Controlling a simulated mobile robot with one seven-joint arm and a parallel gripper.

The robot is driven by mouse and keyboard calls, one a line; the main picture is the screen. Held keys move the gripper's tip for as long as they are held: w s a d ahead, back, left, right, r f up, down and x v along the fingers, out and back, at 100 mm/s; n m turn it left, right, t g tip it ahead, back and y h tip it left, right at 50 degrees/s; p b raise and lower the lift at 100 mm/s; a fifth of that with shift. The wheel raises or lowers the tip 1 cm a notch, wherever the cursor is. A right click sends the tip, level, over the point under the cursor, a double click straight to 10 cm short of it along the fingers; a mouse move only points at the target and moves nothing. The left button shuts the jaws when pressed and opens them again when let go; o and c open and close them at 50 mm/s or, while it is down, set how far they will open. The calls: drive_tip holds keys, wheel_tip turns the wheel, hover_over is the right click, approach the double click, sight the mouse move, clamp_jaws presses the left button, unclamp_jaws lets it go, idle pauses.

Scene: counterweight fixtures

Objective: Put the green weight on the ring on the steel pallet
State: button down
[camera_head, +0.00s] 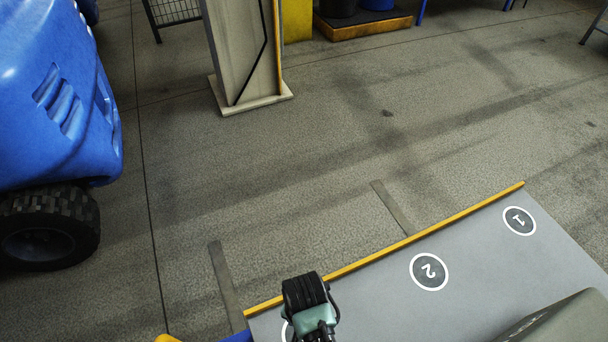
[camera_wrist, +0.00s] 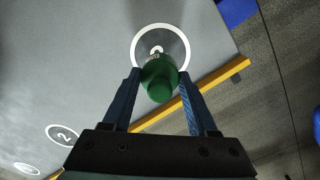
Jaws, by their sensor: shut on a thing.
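The green weight (camera_wrist: 158,88) is between the two fingers of my gripper (camera_wrist: 158,78), which is shut on it. In the wrist view it covers the lower part of a white ring (camera_wrist: 136,45) with a partly hidden mark; I cannot tell whether it touches the surface. The grey steel pallet (camera_head: 470,265) has a yellow edge and also fills the left of the wrist view (camera_wrist: 80,60). In the head view my arm's end hides most of that ring (camera_head: 287,332), and the weight cannot be made out.
Ring 2 (camera_head: 428,272) and ring 1 (camera_head: 519,221) on the pallet are empty. A grey-green block (camera_head: 565,322) shows at the lower right. A blue vehicle (camera_head: 55,100) stands at the left and a panel (camera_head: 243,50) on a base stands behind. The floor between is clear.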

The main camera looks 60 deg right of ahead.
drive_tip(key=shift+f+b, duration=0.55)
drive_tip(key=shift+f, duration=2.1)
drive_tip(key=shift+f, duration=0.15)
drive_tip(key=shift+c, duration=0.9)
unclamp_jaws()
wheel_tip(320, 180, up, 12)
drive_tip(key=p, duration=0.2)
drive_tip(key=shift+p, duration=0.35)
